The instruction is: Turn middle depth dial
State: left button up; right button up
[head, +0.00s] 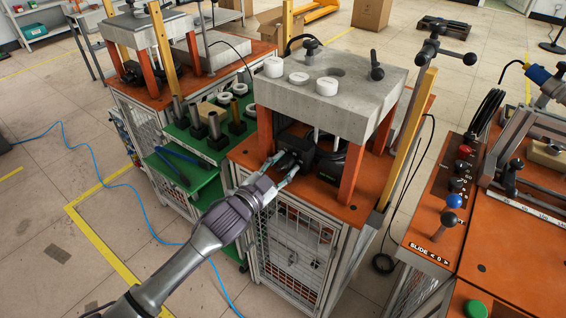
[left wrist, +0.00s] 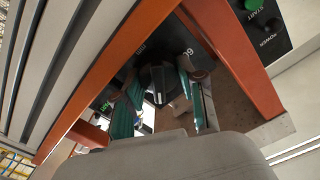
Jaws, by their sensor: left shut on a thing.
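A black dial (left wrist: 158,82) with a raised ridge shows in the left wrist view, on a dark panel with white markings that include "mm" and "60". My left gripper (left wrist: 160,95) has its green-padded fingers on either side of this dial and is shut on it. In the head view my left gripper (head: 287,164) reaches under the concrete slab to a black box (head: 299,140) on the middle orange-topped station. The dial is hidden there by the fingers. I cannot tell from its surroundings whether other dials sit beside it. My right gripper is not in view.
The concrete slab (head: 335,92) on orange posts hangs above the gripper, with white round pieces on it. A green cart (head: 190,150) with metal cylinders stands left. A control panel with coloured knobs (head: 453,201) stands right. A blue cable (head: 100,165) lies on the floor.

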aim_at(281, 170)
pick_arm(q)
jog(key=m, duration=0.5)
jog(key=shift+p, duration=0.4)
dwell(0.3)
jog(key=o, duration=1.1)
jog(key=shift+f, duration=0.1)
jog(key=shift+o, duration=0.2)
jog(key=shift+s, duration=0.1)
jog(key=shift+s+f, duration=0.1)
jog(key=shift+f, duration=0.1)
jog(key=shift+s+a+f, duration=0.1)
jog(key=shift+s+a, duration=0.05)
jog(key=shift+s, duration=0.1)
jog(key=v, duration=0.6)
jog(key=shift+w+a+r, duration=0.1)
jog(key=shift+a+r, duration=0.05)
jog(key=shift+r, duration=0.05)
jog(key=shift+s+a+r, duration=0.25)
jog(key=shift+s+a, duration=0.05)
jog(key=shift+s, duration=0.2)
